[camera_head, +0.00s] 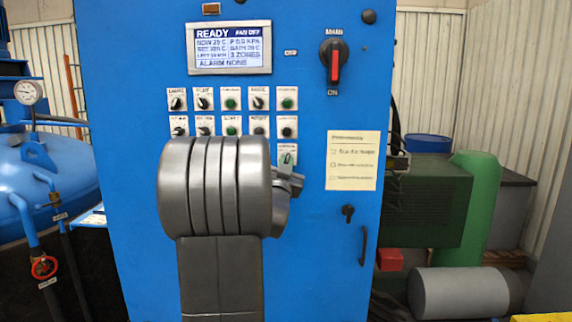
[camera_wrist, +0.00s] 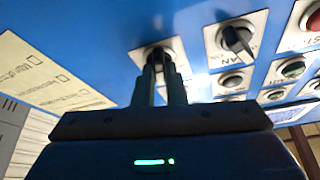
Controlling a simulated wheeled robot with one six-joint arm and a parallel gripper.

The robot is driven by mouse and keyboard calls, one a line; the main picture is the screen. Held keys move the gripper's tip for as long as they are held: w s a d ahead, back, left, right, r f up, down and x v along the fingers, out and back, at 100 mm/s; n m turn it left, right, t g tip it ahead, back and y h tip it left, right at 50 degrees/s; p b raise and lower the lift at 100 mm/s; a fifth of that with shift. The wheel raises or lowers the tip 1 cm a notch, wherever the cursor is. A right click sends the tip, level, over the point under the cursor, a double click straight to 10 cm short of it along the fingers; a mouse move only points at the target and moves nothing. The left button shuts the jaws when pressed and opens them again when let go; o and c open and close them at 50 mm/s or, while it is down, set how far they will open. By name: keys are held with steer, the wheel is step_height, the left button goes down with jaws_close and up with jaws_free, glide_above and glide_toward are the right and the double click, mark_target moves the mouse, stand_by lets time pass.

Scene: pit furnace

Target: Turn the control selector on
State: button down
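The control selector (camera_wrist: 158,54) is a dark knob on a white plate on the blue cabinet. In the head view its plate (camera_head: 287,156) is the lowest on the panel, partly hidden by my arm, and its label is too blurred to read fully. My gripper (camera_wrist: 160,72) reaches up to this knob in the wrist view. Its two fingers stand close together, one on each side of the knob's handle. I cannot tell whether they press on it. In the head view my gripper (camera_head: 295,176) is mostly hidden by my wrist. The knob's exact angle is unclear.
Other selectors and green buttons (camera_head: 230,98) sit in rows above. The display (camera_head: 229,47) reads READY, FAN OFF, ALARM NONE. A red-handled main switch (camera_head: 335,63) is upper right. A paper note (camera_head: 352,160), keyhole and door handle (camera_head: 363,245) are to the right.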

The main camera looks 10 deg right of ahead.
steer(key=shift+m+h+b, duration=0.4)
steer(key=shift+m+b, duration=0.15)
steer(key=shift+m, duration=0.25)
steer(key=shift+m+g+h, duration=0.4)
steer(key=shift+m+g, duration=0.2)
steer(key=shift+m, duration=0.6)
steer(key=c, duration=1.5)
jaws_free()
steer(key=b+v, duration=0.3)
steer(key=v, duration=1)
steer(key=shift+s+a+f, duration=0.15)
steer(key=shift+s+a, duration=0.05)
steer(key=shift+s, duration=0.1)
